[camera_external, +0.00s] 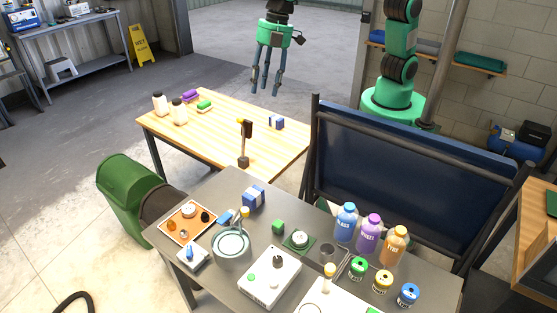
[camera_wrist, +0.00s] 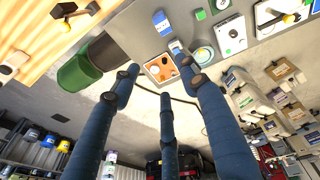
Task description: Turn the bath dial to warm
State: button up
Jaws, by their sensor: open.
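A round grey bath (camera_external: 231,247) with a pale rim stands on the grey table. A small white box with a blue knob (camera_external: 190,253) sits at its lower left; I cannot tell if this is the bath dial or what its setting is. A white panel (camera_external: 262,292) with a dark knob and a green button lies to the bath's right. In the wrist view the bath (camera_wrist: 204,56) and white panel (camera_wrist: 231,34) show small, beyond my fingers. My gripper (camera_external: 265,86) is open and empty, in the air behind the wooden table, far from the bath.
The wooden table (camera_external: 217,128) has bottles, sponges and a brush-like upright tool. An orange tray (camera_external: 172,222), a blue box (camera_external: 254,195), colored bottles (camera_external: 369,232) and small cans crowd the grey table. A blue padded panel (camera_external: 400,165) stands behind it. A green bin (camera_external: 127,187) stands left.

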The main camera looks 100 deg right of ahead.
jog(key=w+a+f+n+p, duration=0.25)
jog(key=a+f, duration=0.25)
jog(key=a, duration=0.5)
jog(key=n+g+h+p, duration=0.1)
jog(key=n+g+p, duration=0.1)
jog(key=n+p, duration=0.3)
send_over(278, 259)
jog(key=b, duration=0.1)
notch_tip(278, 259, down, 20)
jog(key=shift+s+n, duration=0.25)
jog(key=shift+s, duration=0.1)
jog(key=f, duration=1.3)
jog(key=shift+w+f, duration=0.35)
jog(key=shift+f, duration=0.05)
grip_shut()
